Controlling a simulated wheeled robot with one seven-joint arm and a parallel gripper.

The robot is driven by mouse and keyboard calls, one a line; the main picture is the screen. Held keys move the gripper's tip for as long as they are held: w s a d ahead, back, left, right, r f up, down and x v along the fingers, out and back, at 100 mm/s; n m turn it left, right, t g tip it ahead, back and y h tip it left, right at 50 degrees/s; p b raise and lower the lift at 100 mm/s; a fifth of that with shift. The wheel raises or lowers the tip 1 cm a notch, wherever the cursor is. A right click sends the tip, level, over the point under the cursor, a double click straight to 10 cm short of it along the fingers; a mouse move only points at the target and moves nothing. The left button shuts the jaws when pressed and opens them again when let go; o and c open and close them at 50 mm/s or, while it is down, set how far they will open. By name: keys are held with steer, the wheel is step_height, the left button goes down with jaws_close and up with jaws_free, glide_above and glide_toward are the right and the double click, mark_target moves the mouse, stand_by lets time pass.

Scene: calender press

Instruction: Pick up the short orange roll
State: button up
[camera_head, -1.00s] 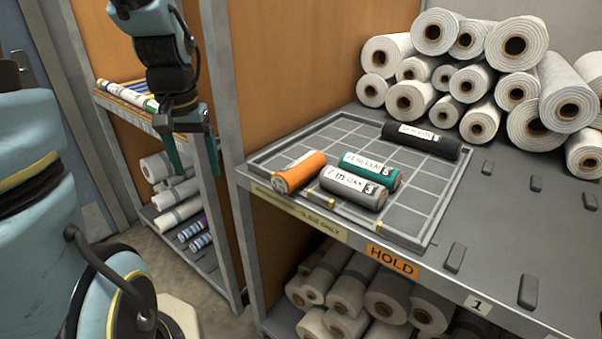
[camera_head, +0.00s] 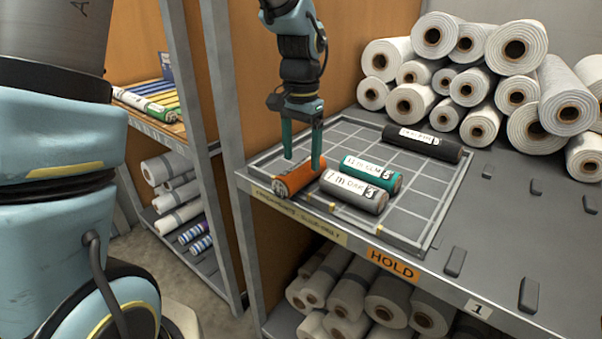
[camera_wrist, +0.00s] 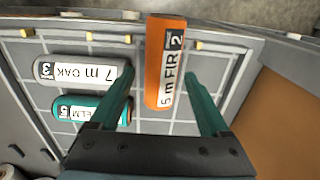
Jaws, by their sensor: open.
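The short orange roll (camera_head: 297,182) lies on the gridded tray (camera_head: 419,212) at its front left corner. In the wrist view the orange roll (camera_wrist: 165,62) carries a white label reading "5 m FIR 2". My gripper (camera_head: 303,162) is above the roll, pointing down, with its teal fingers apart. In the wrist view my gripper (camera_wrist: 161,82) is open, with one finger on each side of the roll's near part. Nothing is held. I cannot tell whether either finger touches the roll.
A grey roll (camera_head: 353,191) lies just right of the orange one, with a teal roll (camera_head: 371,173) behind it. A black roll (camera_head: 422,142) lies at the tray's back. White rolls (camera_head: 515,92) are stacked behind. Small dark blocks (camera_head: 455,262) stand on the shelf at right.

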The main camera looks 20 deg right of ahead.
mark_target(301, 165)
steer(key=shift+w+f+p, duration=0.15)
steer(key=shift+f+p, duration=0.55)
steer(key=shift+f, duration=1.65)
steer(key=shift+r, duration=0.1)
jaws_close()
